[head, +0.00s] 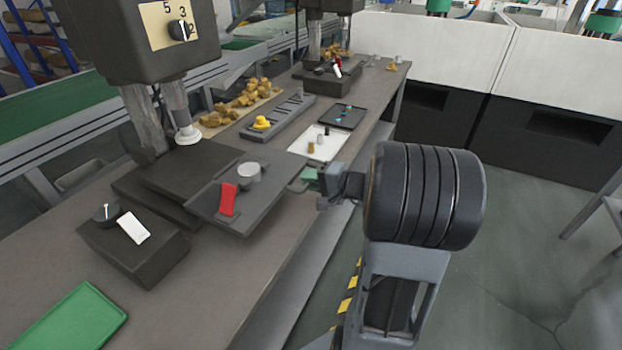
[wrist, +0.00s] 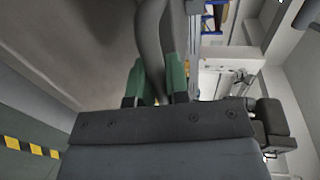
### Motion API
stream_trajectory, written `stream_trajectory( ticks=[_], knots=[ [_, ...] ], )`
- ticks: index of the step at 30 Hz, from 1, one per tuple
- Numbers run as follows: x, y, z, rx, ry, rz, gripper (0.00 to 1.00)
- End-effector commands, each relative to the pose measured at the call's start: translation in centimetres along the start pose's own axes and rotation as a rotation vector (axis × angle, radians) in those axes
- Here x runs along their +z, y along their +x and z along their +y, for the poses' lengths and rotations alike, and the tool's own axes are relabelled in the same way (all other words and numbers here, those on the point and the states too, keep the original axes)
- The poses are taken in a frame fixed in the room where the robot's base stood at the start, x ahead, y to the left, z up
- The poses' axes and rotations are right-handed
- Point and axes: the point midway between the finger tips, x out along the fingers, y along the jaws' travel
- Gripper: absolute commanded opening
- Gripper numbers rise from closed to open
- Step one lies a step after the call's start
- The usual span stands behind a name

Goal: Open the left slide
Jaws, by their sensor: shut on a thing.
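The left slide (head: 264,201) is a dark flat plate in the head view, standing out from under the left machine toward the bench's front edge. It carries a red piece (head: 228,199) and a round light-grey piece (head: 249,173). My gripper (head: 308,176) is at the slide's right end, its green fingers partly hidden by my wrist. In the wrist view my gripper (wrist: 157,85) has its green fingers either side of a curved grey bar (wrist: 150,45), shut on it. The bar looks like the slide's handle; its join to the plate is hidden.
The left machine (head: 140,40) stands over the slide. A black box with a knob and white lever (head: 135,255) and a green tray (head: 75,318) lie left on the bench. A white tray (head: 325,145) and grey rack (head: 275,120) lie beyond. Open floor (head: 510,270) is at right.

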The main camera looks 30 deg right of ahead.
Motion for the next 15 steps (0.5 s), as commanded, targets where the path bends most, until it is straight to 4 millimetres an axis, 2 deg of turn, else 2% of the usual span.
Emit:
stream_trajectory(
  ticks=[6, 7, 15],
  knots=[
    [0.05, 0.04, -0.08, -0.002, 0.000, -0.004, 0.00],
    [0.04, 0.04, -0.08, -0.002, -0.001, -0.004, 0.18],
    [-0.06, -0.06, -0.04, -0.001, 0.000, 0.000, 0.41]
  ],
)
